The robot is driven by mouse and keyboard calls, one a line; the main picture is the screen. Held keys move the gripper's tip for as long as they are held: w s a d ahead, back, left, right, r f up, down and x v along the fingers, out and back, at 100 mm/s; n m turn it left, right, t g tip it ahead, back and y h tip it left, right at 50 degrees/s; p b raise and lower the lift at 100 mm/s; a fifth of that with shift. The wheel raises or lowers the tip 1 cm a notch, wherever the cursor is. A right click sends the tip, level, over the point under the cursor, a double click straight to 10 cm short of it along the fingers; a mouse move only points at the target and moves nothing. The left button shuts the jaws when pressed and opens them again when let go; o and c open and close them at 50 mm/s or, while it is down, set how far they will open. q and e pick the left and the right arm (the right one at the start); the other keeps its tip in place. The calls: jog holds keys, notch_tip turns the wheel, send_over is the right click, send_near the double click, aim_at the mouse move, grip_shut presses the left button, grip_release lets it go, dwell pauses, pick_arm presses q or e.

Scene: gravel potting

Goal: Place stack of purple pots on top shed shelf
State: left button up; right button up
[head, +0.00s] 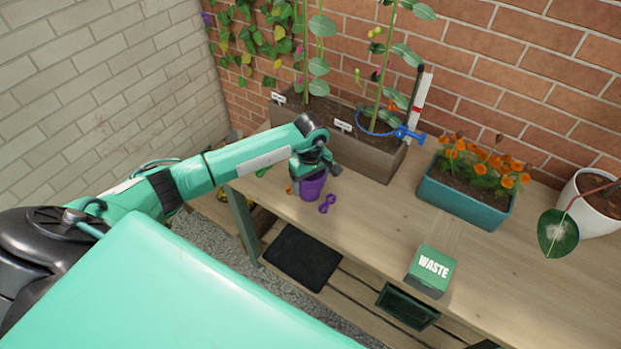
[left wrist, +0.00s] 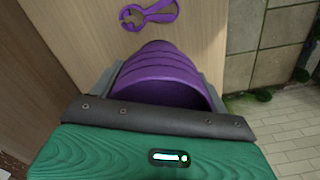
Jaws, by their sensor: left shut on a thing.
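The stack of purple pots (head: 312,187) is at the left end of the wooden table in the head view, under my left gripper (head: 316,170). In the left wrist view the nested purple pots (left wrist: 160,72) lie between the two grey fingers of my left gripper (left wrist: 160,90), which is shut on them. I cannot tell whether the stack touches the tabletop. No shed shelf can be made out for certain. My right gripper is not in view.
A purple tool (head: 327,203) lies beside the pots; it also shows in the left wrist view (left wrist: 150,14). A wooden planter (head: 375,155), a teal flower box (head: 465,205), a white pot (head: 590,215) and a green WASTE box (head: 431,270) are on the table (head: 380,225).

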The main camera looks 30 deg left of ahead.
pick_arm(q)
jog(key=shift+f+b, duration=0.2)
jog(key=shift+b, duration=0.1)
jog(key=o, duration=1.1)
jog(key=shift+r, duration=0.1)
